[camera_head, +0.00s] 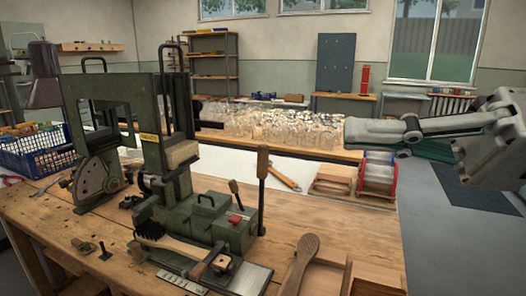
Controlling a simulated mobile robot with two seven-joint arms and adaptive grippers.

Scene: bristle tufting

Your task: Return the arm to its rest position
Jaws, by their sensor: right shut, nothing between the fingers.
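My right gripper (362,131) comes in from the right edge, with its fingers pointing left. It is shut and empty, raised above the right side of the bench. It appears apart from everything around it. My left gripper is not in view. The green tufting machine (160,140) stands on the wooden workbench (330,238). A brush with dark bristles (168,246) lies at the machine's front, its handle toward the right.
A blue crate (38,152) sits at the left. A spool with red flanges (377,173) and small wooden trays (333,181) are below my right gripper. A wooden handle (300,262) lies at the front. Clear jars (270,125) stand behind. Open floor (440,250) lies right of the bench.

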